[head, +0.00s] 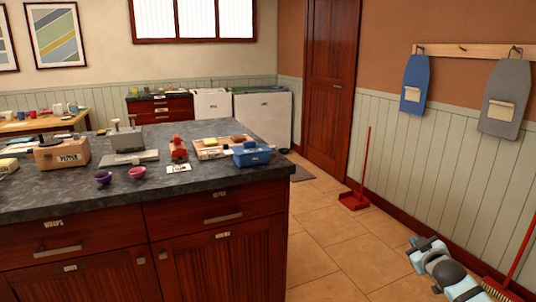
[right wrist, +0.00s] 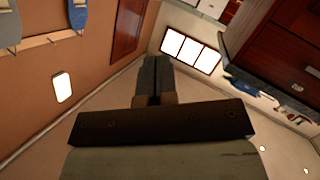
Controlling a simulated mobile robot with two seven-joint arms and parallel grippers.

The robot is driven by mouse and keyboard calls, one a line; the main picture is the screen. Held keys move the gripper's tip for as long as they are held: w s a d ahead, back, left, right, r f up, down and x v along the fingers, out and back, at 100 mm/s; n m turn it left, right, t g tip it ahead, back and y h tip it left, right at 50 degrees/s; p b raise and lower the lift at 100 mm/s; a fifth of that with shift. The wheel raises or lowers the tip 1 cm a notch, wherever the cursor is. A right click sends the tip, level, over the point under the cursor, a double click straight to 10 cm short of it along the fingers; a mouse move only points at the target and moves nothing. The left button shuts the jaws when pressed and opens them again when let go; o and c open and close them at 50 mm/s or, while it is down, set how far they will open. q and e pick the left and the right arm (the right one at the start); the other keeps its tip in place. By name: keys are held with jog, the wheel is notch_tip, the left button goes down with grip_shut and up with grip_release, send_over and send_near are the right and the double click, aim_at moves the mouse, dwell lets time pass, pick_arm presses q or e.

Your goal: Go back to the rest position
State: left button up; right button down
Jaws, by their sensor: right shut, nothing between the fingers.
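My right gripper (right wrist: 155,72) shows in the right wrist view with its two dark fingers together and nothing between them. The fingers extend toward the bright windows, clear of any object. In the head view, light blue and grey parts of my right arm show at the lower right, over the tiled floor and beside the panelled wall. My left gripper is in neither view.
A dark-topped counter (head: 60,197) with wooden drawers fills the left; bowls, a blue container (head: 251,155) and other items stand on it. A red broom (head: 514,255) leans at the lower right. A red dustpan (head: 354,200) is near the wall. The middle floor is clear.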

jog(key=s+a+f+g+y, duration=0.1)
jog(key=s+a+f+y, duration=0.35)
jog(key=s+a, duration=0.8)
jog(key=s+a+f+g+y, duration=0.1)
jog(key=s+a+f, duration=0.7)
jog(key=s+a, duration=0.45)
jog(key=s+a+r+m+y, duration=0.1)
jog(key=s+a+r, duration=0.1)
jog(key=s+a, duration=0.3)
jog(key=s+a+r+m, duration=0.1)
jog(key=s+a+r, duration=0.2)
jog(key=s, duration=0.4)
pick_arm(q)
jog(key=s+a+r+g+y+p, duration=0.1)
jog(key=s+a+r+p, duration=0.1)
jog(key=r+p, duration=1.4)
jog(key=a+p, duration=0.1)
jog(key=p, duration=1.4)
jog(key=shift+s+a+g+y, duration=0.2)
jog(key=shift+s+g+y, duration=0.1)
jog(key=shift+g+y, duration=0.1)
pick_arm(e)
jog(key=s+d+r+g, duration=0.1)
jog(key=d+r, duration=0.1)
jog(key=r, duration=0.5)
jog(key=s+d+r+g+h, duration=0.1)
jog(key=d+r, duration=0.1)
jog(key=r, duration=0.6)
jog(key=shift+r, duration=0.1)
